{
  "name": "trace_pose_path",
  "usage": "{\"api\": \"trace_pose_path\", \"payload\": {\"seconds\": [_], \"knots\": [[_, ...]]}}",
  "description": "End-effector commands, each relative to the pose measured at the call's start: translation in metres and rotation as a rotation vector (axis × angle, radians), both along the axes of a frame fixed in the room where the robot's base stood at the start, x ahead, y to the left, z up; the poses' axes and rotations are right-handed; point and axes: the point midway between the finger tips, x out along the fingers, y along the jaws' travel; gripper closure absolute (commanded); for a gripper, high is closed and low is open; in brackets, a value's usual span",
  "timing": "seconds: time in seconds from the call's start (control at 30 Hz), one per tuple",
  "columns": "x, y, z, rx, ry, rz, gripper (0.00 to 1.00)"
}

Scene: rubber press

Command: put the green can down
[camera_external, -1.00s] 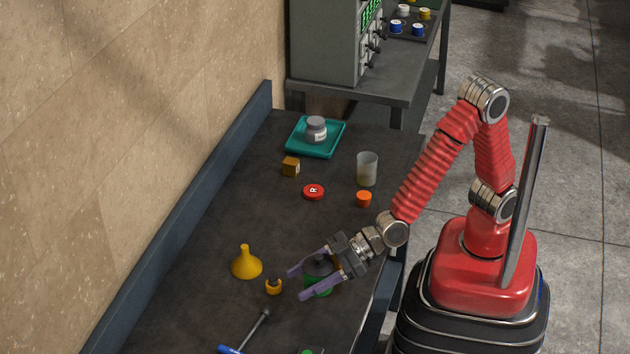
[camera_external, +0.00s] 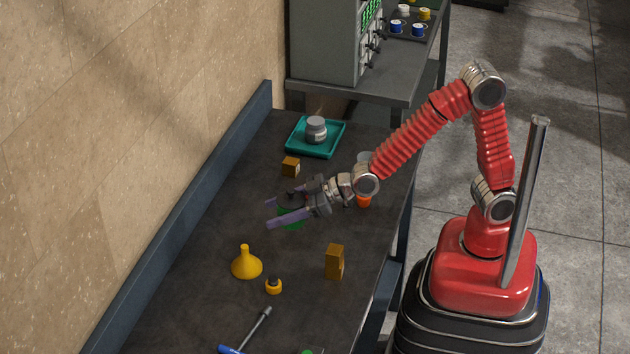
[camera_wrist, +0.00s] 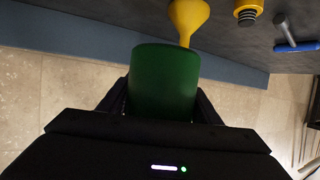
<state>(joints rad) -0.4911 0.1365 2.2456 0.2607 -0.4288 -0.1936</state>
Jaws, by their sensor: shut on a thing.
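The green can (camera_external: 292,222) is between the fingers of my gripper (camera_external: 278,215), which is shut on it. In the external view the can is partly hidden by the fingers. In the wrist view the green can (camera_wrist: 163,82) fills the middle, with dark fingers on both sides. The can is over the dark bench (camera_external: 215,300), right of the wall-side ledge. I cannot tell how high its base is above the bench top.
A yellow funnel (camera_external: 246,263), a yellow-orange small item (camera_external: 273,286) and a brown box (camera_external: 335,262) stand nearer the front. Another brown box (camera_external: 291,167) and a teal tray (camera_external: 297,148) with a grey jar (camera_external: 316,130) lie behind. An orange cap (camera_external: 364,201) is partly behind my arm.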

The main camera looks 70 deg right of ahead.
Motion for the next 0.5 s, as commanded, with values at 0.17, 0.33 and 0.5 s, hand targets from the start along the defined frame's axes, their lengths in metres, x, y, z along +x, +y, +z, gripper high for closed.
{"api": "trace_pose_path", "payload": {"seconds": [0.17, 0.33, 0.5], "knots": [[0.017, -0.045, 0.01, 0.0, -0.002, -0.028, 0.71], [0.025, -0.076, 0.017, 0.0, -0.003, -0.036, 0.71], [0.03, -0.101, 0.023, -0.001, -0.002, -0.037, 0.71]]}}
